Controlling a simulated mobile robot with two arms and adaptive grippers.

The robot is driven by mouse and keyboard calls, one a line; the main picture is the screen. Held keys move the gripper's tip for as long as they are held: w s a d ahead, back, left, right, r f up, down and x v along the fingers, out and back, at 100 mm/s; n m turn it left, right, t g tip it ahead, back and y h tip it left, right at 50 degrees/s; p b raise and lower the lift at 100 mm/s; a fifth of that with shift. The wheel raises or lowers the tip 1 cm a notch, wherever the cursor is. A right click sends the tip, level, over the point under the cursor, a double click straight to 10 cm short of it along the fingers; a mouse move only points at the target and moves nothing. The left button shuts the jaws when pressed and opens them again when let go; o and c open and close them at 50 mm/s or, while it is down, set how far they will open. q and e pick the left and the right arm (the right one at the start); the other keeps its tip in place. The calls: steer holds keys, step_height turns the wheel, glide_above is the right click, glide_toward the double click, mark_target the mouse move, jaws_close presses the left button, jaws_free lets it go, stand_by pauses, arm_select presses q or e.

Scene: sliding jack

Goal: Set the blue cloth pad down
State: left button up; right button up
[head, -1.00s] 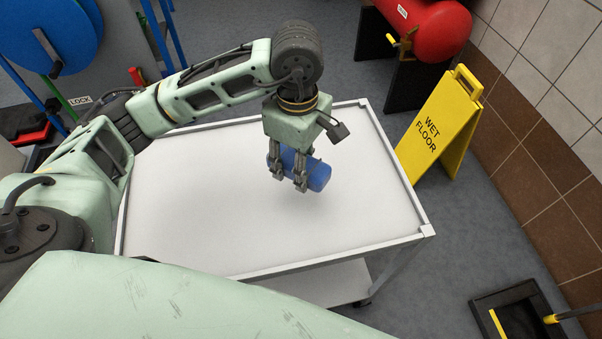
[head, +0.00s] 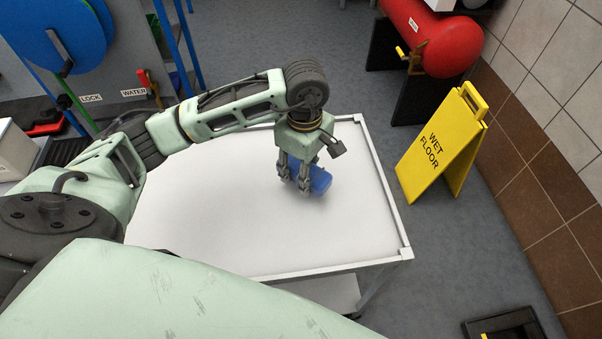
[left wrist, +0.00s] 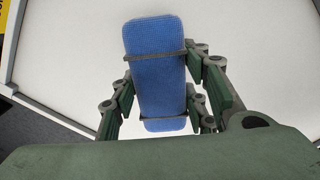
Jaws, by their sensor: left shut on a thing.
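The blue cloth pad (head: 319,180) is a rolled or thick bundle with dark bands around it, seen best in the left wrist view (left wrist: 158,75). My left gripper (head: 302,186) points down over the white cart top (head: 220,220) and is shut on the pad, with fingers on both its sides. The pad is at or just above the cart surface; I cannot tell whether it touches. My right gripper is not in view.
The cart top around the pad is bare, with a raised rim. A yellow wet floor sign (head: 436,147) stands to the right of the cart. A red tank (head: 432,38) is behind it. A black tray (head: 505,328) lies on the floor at lower right.

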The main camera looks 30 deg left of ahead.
arm_select(q)
steer(key=shift+w+a+f, duration=0.2)
steer(key=shift+a, duration=0.1)
steer(key=shift+f, duration=0.3)
step_height(320, 180, down, 2)
steer(key=shift+s+f+p, duration=0.1)
steer(key=shift+f+p, duration=0.15)
steer(key=shift+p, duration=0.3)
steer(key=shift+f, duration=0.7)
steer(key=o, duration=1.1)
steer(key=shift+r, duration=0.1)
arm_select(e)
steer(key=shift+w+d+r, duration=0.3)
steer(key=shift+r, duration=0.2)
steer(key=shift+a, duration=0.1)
